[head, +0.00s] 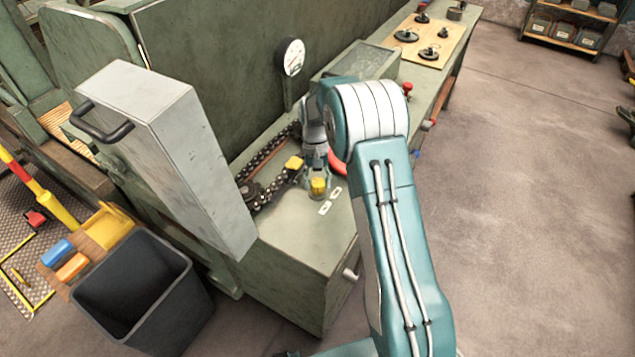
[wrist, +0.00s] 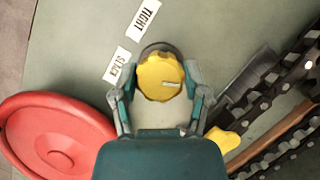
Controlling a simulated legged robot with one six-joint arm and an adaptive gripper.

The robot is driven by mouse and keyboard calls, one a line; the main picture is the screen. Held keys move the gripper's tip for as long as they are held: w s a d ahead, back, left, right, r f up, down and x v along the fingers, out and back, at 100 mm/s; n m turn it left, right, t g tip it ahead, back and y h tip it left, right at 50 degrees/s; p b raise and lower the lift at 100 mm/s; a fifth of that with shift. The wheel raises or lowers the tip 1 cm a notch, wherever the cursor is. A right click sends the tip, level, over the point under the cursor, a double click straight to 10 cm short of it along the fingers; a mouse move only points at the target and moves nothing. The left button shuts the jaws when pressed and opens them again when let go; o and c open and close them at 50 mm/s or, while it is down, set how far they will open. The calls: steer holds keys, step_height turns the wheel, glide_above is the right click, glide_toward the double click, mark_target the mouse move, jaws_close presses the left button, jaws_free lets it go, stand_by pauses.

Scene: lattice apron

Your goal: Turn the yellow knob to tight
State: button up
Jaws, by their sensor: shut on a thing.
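The yellow knob (wrist: 157,74) is round with a scalloped edge and sits on the green bench top. In the wrist view, a short pale mark on its face lies right of centre, on the side away from the labels. The TIGHT label (wrist: 144,18) lies up and left of the knob, and the SLACK label (wrist: 117,66) lies to its left. My gripper (wrist: 158,88) is shut on the knob, with one finger on each side. In the head view, the knob (head: 319,187) shows below my gripper (head: 318,179).
A red handwheel (wrist: 50,135) is close to my gripper's left in the wrist view. A yellow-ended part (wrist: 223,140) and dark chain (wrist: 270,72) lie to its right. In the head view, a tall grey box (head: 170,145) with a handle stands left, and a gauge (head: 292,57) behind.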

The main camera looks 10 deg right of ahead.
steer(key=n+h, duration=0.1)
steer(key=n, duration=0.2)
steer(key=n+h, duration=0.1)
steer(key=n, duration=0.2)
steer(key=shift+w+a+n+t, duration=0.1)
steer(key=shift+w+n+t, duration=0.05)
steer(key=shift+n+t, duration=0.15)
steer(key=n+h, duration=0.1)
steer(key=n, duration=0.2)
steer(key=n+t+h, duration=0.1)
steer(key=n, duration=0.2)
steer(key=shift+r+t, duration=0.1)
steer(key=shift+t, duration=0.2)
steer(key=shift+n, duration=0.3)
steer(key=o, duration=1.1)
steer(key=shift+o, duration=0.2)
steer(key=v, duration=1.2)
steer(key=shift+a+h, duration=0.25)
steer(key=shift+h, duration=0.05)
